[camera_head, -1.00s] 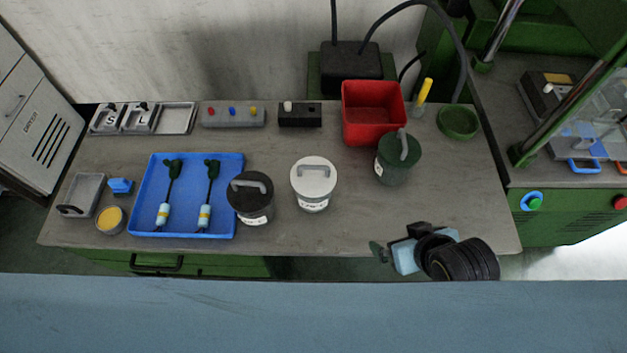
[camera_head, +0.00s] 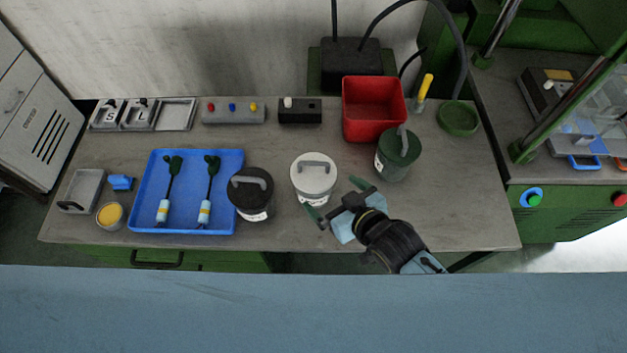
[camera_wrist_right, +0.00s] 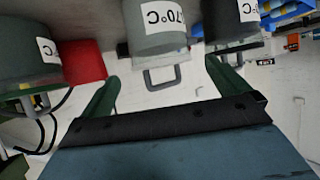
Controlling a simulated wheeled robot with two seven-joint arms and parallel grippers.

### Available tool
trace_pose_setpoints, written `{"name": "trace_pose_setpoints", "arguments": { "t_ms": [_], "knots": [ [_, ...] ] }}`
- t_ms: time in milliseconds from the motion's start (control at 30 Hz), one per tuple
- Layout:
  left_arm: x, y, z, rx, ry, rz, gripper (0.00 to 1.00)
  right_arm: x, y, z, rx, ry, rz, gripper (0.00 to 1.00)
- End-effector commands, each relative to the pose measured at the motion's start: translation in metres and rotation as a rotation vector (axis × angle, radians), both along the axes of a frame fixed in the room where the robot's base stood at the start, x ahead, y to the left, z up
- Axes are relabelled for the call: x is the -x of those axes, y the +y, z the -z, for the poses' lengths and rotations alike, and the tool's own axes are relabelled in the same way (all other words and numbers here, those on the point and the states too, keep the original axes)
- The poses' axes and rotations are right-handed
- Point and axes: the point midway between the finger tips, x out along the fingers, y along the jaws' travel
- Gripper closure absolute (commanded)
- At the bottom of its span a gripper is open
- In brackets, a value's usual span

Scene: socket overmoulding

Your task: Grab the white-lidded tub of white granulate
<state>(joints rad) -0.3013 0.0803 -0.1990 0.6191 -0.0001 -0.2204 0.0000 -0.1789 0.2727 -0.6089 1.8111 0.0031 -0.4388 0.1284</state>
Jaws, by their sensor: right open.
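The white-lidded tub (camera_head: 313,180) stands upright near the middle of the table, with a grey handle on its lid. In the right wrist view the tub (camera_wrist_right: 160,35) appears upside down, its label partly readable as "70°C". Its contents are hidden by the lid. My right gripper (camera_head: 338,199) is open and empty, at the tub's front right with its fingers pointing towards it. In the wrist view the tub's handle lies between the green fingers (camera_wrist_right: 162,72). I cannot tell whether a finger touches the tub. My left gripper is not in view.
A black-lidded tub (camera_head: 251,195) stands close on the left, and a green-lidded tub (camera_head: 396,158) at the back right. A blue tray (camera_head: 222,222) with two cable parts lies further left. A red bin (camera_head: 374,110) stands behind. The table's right front is clear.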

Motion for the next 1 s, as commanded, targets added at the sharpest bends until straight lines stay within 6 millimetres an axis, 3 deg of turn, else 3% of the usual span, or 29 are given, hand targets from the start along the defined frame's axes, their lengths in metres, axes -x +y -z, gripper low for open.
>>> {"name": "trace_pose_setpoints", "arguments": {
  "t_ms": [667,1000],
  "knots": [
    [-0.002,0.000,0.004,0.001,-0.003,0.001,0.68,-0.057,0.036,0.031,0.000,0.000,0.000,0.00],
    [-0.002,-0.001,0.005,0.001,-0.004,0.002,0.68,-0.062,0.039,0.034,0.000,0.000,0.000,0.00]
  ]
}}
